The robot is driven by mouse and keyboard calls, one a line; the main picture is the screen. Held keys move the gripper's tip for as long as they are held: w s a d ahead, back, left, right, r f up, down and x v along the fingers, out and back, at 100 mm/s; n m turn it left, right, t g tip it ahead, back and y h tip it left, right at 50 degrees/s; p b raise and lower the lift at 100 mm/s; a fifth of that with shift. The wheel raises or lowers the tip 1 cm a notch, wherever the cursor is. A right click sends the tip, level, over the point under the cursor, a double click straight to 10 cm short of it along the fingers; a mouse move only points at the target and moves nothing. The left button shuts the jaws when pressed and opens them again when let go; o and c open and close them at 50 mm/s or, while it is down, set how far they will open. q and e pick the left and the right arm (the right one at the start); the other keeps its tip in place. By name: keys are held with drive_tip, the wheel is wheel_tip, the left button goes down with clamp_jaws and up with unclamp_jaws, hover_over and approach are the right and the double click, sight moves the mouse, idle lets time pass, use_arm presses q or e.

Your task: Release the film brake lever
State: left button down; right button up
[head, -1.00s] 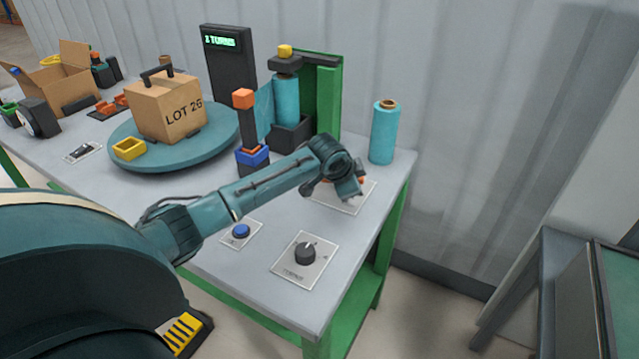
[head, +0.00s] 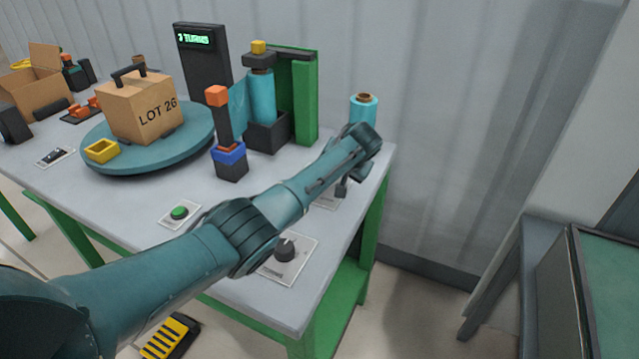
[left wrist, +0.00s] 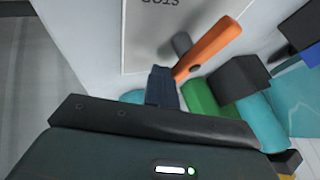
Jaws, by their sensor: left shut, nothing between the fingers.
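An orange lever (left wrist: 212,46) shows in the left wrist view, on a pale plate (left wrist: 145,45) with a partly cut-off label. It lies slanted, with a dark pivot at its lower end. My left gripper (left wrist: 160,88) is shut and empty, its fingers close beside the lever's lower end; I cannot tell whether they touch. In the head view my left gripper (head: 343,188) hangs low over the plate (head: 327,201) at the table's right end. My arm and gripper hide the lever there. My right gripper is not in view.
A film roll (head: 363,110) stands behind my wrist. An orange-topped post (head: 217,97) and a green film stand (head: 306,100) are left of it. A turntable (head: 185,150) bears a carton (head: 142,108). A green button (head: 179,213) and a knob (head: 285,249) sit nearer.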

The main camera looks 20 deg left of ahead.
use_arm(q)
drive_tip(key=shift+w+a+n, duration=0.1)
drive_tip(key=shift+n, duration=0.2)
drive_tip(key=shift+w+a, duration=0.1)
drive_tip(key=shift+w, duration=0.05)
drive_tip(key=shift+w+b, duration=0.1)
drive_tip(key=shift+b, duration=0.2)
idle(0.3)
